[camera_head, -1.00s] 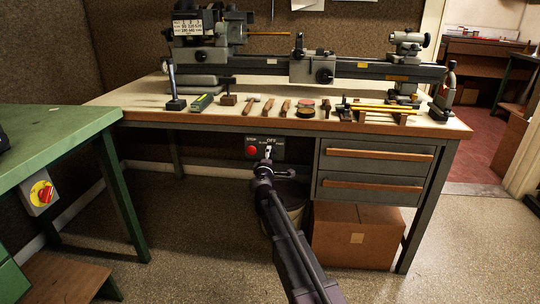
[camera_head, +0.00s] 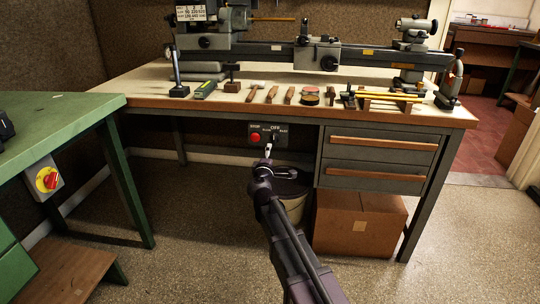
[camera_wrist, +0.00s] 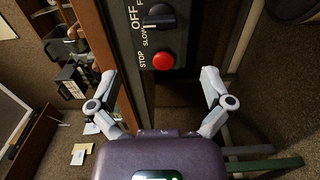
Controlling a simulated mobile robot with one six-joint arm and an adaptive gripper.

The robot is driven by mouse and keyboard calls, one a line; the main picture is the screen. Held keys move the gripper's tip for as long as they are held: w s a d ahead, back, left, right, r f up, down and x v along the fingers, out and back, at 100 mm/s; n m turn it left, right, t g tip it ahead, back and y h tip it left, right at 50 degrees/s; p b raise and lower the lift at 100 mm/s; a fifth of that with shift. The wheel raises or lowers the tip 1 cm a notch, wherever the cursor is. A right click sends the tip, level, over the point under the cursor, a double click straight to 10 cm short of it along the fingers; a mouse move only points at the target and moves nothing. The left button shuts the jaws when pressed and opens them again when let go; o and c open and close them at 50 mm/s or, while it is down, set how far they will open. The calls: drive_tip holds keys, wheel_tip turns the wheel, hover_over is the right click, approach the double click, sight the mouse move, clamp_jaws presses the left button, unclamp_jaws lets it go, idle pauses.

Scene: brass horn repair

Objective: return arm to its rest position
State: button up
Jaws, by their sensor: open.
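My gripper (camera_head: 268,152) is at the end of my arm, in front of the switch panel (camera_head: 268,135) under the front edge of the lathe bench. In the wrist view my gripper (camera_wrist: 165,88) has its two fingers spread wide with nothing between them. The panel's red stop button (camera_wrist: 163,61) and black rotary knob (camera_wrist: 159,17) show beyond the fingers, apart from them. In the head view the red stop button (camera_head: 255,137) is just left of the gripper tip.
The wooden-topped bench (camera_head: 420,118) carries a lathe (camera_head: 375,53) and several hand tools. Drawers (camera_head: 378,160), a cardboard box (camera_head: 358,222) and a bucket (camera_head: 294,208) are below. A green table (camera_head: 60,125) stands at left. The floor between is clear.

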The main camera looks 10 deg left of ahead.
drive_tip(key=s+d+f+m+g+h, duration=0.2)
drive_tip(key=s+d+f+m+g, duration=0.15)
drive_tip(key=d, duration=0.45)
drive_tip(key=s+d+f+m+g+h, duration=0.25)
drive_tip(key=s+d+f+m, duration=0.2)
drive_tip(key=d, duration=0.35)
drive_tip(key=s+d+f+m+g+h, duration=0.1)
drive_tip(key=s+d+f+m+g, duration=0.25)
drive_tip(key=d, duration=0.45)
drive_tip(key=s+d+f+m+g+y, duration=0.2)
drive_tip(key=s+f+m+g+y, duration=0.15)
drive_tip(key=s, duration=0.55)
drive_tip(key=s+d+f+m+g+y, duration=0.25)
drive_tip(key=s+g, duration=0.25)
drive_tip(key=s, duration=0.5)
wheel_tip(320, 180, up, 38)
drive_tip(key=p, duration=3.8)
drive_tip(key=shift+w+a+f+p, duration=0.25)
drive_tip(key=shift+w+a+p, duration=0.05)
drive_tip(key=shift+w+p, duration=0.1)
